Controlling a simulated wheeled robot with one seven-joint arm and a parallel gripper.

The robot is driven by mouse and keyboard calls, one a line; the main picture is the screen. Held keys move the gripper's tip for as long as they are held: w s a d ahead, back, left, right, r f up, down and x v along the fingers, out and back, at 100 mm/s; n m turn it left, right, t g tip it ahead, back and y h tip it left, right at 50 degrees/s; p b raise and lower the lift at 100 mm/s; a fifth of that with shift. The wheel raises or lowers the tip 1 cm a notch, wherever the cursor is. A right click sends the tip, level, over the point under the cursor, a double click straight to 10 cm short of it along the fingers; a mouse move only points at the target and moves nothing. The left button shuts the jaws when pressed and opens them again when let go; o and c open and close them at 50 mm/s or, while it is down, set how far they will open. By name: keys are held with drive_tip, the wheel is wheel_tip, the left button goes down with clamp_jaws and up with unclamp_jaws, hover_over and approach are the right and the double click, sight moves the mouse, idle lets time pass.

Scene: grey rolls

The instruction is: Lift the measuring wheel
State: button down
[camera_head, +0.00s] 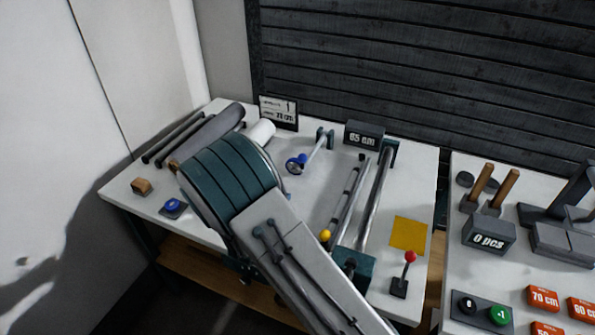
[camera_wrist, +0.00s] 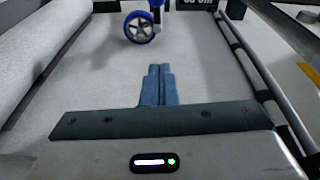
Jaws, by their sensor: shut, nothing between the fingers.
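The measuring wheel (camera_head: 297,163) is a small blue-hubbed wheel on a grey rod, by a dark bracket near the back middle of the white table (camera_head: 125,195). In the head view my arm hides the gripper.
Grey rolls (camera_head: 215,135) lie at the back left, one also along the left of the wrist view (camera_wrist: 40,55). Metal rails (camera_head: 375,197) and a "65 cm" display (camera_head: 364,134) are right of the wheel. A red-knobbed lever (camera_head: 409,258) stands front right, near a yellow square (camera_head: 408,234).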

drive_tip(key=shift+w, duration=0.1)
drive_tip(key=p, duration=0.3)
approach(302, 165)
drive_tip(key=w+f, duration=0.1)
drive_tip(key=w+d+f, duration=0.1)
drive_tip(key=w+f, duration=0.1)
drive_tip(key=w+d+f, duration=0.1)
drive_tip(key=f, duration=0.1)
drive_tip(key=shift+w+d, duration=0.1)
drive_tip(key=shift+w, duration=0.2)
drive_tip(key=r, duration=0.2)
drive_tip(key=shift+w+r+p, duration=0.3)
drive_tip(key=shift+w+p, duration=0.05)
drive_tip(key=shift+w, duration=0.05)
drive_tip(key=shift+w+d+r, duration=0.1)
drive_tip(key=shift+w+r, duration=0.2)
drive_tip(key=shift+r, duration=0.05)
